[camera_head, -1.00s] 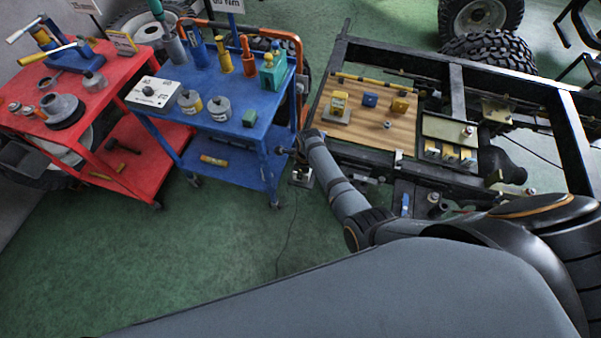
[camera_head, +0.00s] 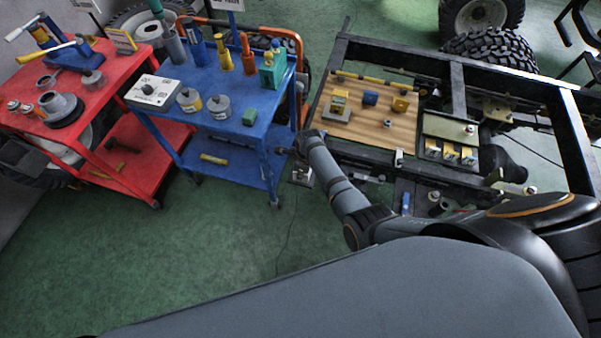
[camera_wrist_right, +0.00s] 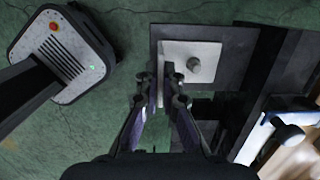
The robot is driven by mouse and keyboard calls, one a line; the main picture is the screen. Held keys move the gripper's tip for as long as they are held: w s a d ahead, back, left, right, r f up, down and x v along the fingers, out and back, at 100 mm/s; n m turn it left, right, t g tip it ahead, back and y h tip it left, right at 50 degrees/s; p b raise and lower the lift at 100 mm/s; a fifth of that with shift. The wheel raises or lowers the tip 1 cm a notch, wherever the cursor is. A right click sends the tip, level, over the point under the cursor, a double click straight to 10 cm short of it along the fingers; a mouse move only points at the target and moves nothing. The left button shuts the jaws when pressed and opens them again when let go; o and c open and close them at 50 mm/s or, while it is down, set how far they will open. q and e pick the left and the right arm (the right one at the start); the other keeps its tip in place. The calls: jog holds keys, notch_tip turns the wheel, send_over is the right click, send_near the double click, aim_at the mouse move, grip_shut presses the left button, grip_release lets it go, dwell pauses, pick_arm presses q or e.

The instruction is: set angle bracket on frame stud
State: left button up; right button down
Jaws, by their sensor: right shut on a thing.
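In the right wrist view my right gripper (camera_wrist_right: 160,88) is shut on the upright leg of a pale angle bracket (camera_wrist_right: 178,90). The bracket's flat leg lies over a dark plate of the frame (camera_wrist_right: 235,50). A grey round stud (camera_wrist_right: 194,65) shows inside the outline of the flat leg. I cannot tell whether the flat leg rests fully on the plate. In the head view my right gripper (camera_head: 298,158) is small and dark at the frame's near left corner, with the pale bracket (camera_head: 300,177) just below it. My left gripper is out of view.
The chassis frame (camera_head: 360,151) carries a wooden board (camera_head: 362,133) with small blocks. A blue cart (camera_head: 228,148) with tools and cans stands close to the left of the gripper, and a red cart (camera_head: 100,135) farther left. The green floor (camera_head: 215,245) in front is clear.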

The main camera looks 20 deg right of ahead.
jog(key=c, duration=1.4)
grip_release()
jog(key=shift+c, duration=0.2)
jog(key=shift+r+p, duration=1.55)
jog(key=shift+p, duration=0.2)
notch_tip(320, 180, up, 5)
jog(key=p, duration=0.5)
jog(key=shift+r+p, duration=0.15)
jog(key=shift+p, duration=0.15)
jog(key=shift+f, duration=0.2)
